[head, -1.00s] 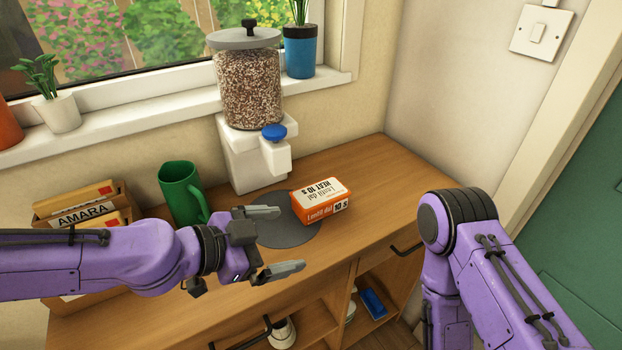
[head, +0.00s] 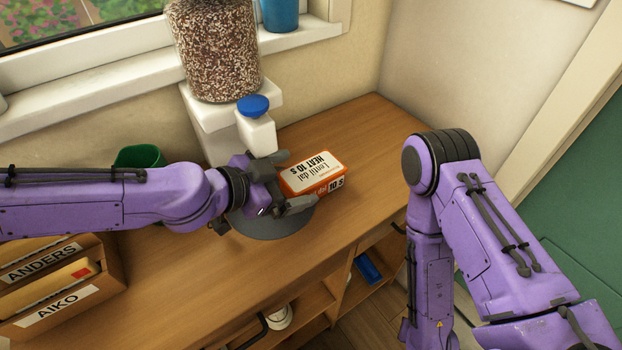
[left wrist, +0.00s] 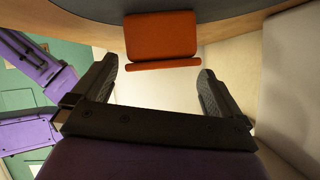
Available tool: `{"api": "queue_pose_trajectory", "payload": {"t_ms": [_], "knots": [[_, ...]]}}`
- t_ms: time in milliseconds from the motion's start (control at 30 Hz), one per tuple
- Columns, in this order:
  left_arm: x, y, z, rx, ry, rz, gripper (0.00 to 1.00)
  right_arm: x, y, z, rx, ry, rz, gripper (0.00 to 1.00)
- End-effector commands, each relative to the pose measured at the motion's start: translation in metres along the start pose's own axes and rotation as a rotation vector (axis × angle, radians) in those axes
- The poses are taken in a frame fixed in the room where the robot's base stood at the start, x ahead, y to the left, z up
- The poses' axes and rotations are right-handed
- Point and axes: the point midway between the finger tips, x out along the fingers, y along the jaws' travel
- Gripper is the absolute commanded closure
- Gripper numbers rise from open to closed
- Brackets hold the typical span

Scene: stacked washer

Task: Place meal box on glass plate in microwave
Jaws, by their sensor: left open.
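The meal box (head: 313,172) is an orange carton with a white top labelled "Lentil dal HEAT 10 S". In the left wrist view the box (left wrist: 162,36) shows as an orange face ahead of and between the open fingers (left wrist: 160,88), with a gap. My right arm is at the right, but its gripper is not in view. No microwave or glass plate is in view.
A grain dispenser (head: 217,50) with a blue knob (head: 253,105) stands just behind the box. A green mug (head: 139,156) is behind my left arm. A wooden file box (head: 75,290) is at the left. The counter (head: 365,130) right of the box is clear.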

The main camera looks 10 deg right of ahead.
Motion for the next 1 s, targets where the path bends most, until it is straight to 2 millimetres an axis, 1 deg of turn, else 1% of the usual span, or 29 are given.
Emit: {"api": "queue_pose_trajectory", "payload": {"t_ms": [33,100,200,433,467,500,567,600,633,667,1000], "knots": [[0.011,0.001,0.003,-0.005,-0.001,0.004,0.00,0.002,0.000,0.001,0.000,0.000,0.000,0.57],[0.024,0.001,0.003,-0.002,-0.001,0.004,0.00,0.004,0.000,0.001,0.000,0.000,0.000,0.57],[0.035,0.001,0.001,-0.001,0.000,0.002,0.00,0.004,0.000,0.002,0.000,0.000,0.000,0.57],[0.037,0.001,0.000,0.001,0.000,0.002,0.00,0.004,0.000,0.002,0.000,0.000,0.000,0.57],[0.037,0.001,0.000,0.001,0.000,0.002,0.10,0.004,0.000,0.002,0.000,0.000,0.000,0.57],[0.037,0.001,0.000,0.001,0.000,0.002,0.23,0.004,0.000,0.002,0.000,0.000,0.000,0.57],[0.037,0.001,0.000,0.001,0.000,0.002,0.42,0.004,0.000,0.002,0.000,0.000,0.000,0.57],[0.037,0.001,0.000,0.001,0.000,0.002,0.55,0.004,0.000,0.002,0.000,0.000,0.000,0.57],[0.037,0.001,0.000,0.001,0.000,0.002,0.58,0.004,-0.001,0.002,0.000,0.000,0.000,0.57],[0.036,0.000,0.000,0.002,0.001,0.002,0.64,0.004,0.000,0.002,0.000,0.000,0.000,0.57],[0.036,0.000,-0.001,0.002,0.001,0.002,0.65,0.003,0.000,0.001,0.000,0.000,0.000,0.57]]}}
